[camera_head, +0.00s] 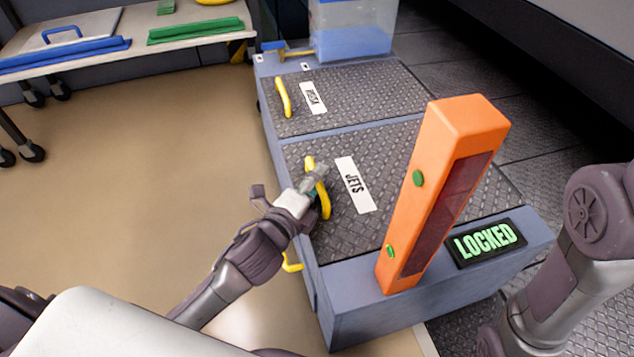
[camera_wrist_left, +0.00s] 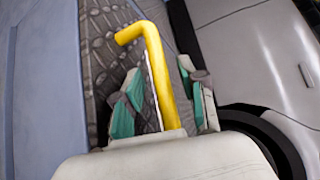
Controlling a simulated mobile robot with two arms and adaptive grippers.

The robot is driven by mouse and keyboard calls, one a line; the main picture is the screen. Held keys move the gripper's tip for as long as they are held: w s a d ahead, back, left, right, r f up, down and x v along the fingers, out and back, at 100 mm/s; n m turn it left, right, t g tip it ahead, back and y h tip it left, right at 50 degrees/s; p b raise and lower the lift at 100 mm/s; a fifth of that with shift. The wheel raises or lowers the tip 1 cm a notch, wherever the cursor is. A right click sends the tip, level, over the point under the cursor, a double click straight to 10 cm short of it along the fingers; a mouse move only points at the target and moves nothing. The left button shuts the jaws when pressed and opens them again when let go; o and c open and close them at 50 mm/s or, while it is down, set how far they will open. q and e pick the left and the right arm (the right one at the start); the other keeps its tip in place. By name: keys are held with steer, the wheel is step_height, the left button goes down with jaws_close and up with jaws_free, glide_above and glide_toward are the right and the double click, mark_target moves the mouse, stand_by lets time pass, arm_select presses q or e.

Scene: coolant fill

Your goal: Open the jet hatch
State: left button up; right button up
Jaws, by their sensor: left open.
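The jet hatch (camera_head: 385,170) is a dark diamond-plate lid with a white "JETS" label (camera_head: 355,184). It lies flat and closed on the blue-grey cabinet. Its yellow handle (camera_head: 325,203) is at the hatch's left edge. My left gripper (camera_head: 316,182) is at this handle in the head view. In the left wrist view the yellow handle (camera_wrist_left: 157,70) runs between the two teal-padded fingers (camera_wrist_left: 160,105), which are open around it. Contact cannot be told. My right gripper is not in view; part of my right arm shows at the right.
A second hatch (camera_head: 360,97) with a yellow handle (camera_head: 283,97) lies behind. An orange upright box (camera_head: 432,170) and a green "LOCKED" sign (camera_head: 487,243) are at the cabinet's front. A clear tank with blue liquid (camera_head: 350,30) stands at the back. Open floor (camera_head: 150,150) lies left.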

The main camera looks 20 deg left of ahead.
arm_select(q)
steer(key=shift+w, duration=0.25)
jaws_close()
stand_by(0.3)
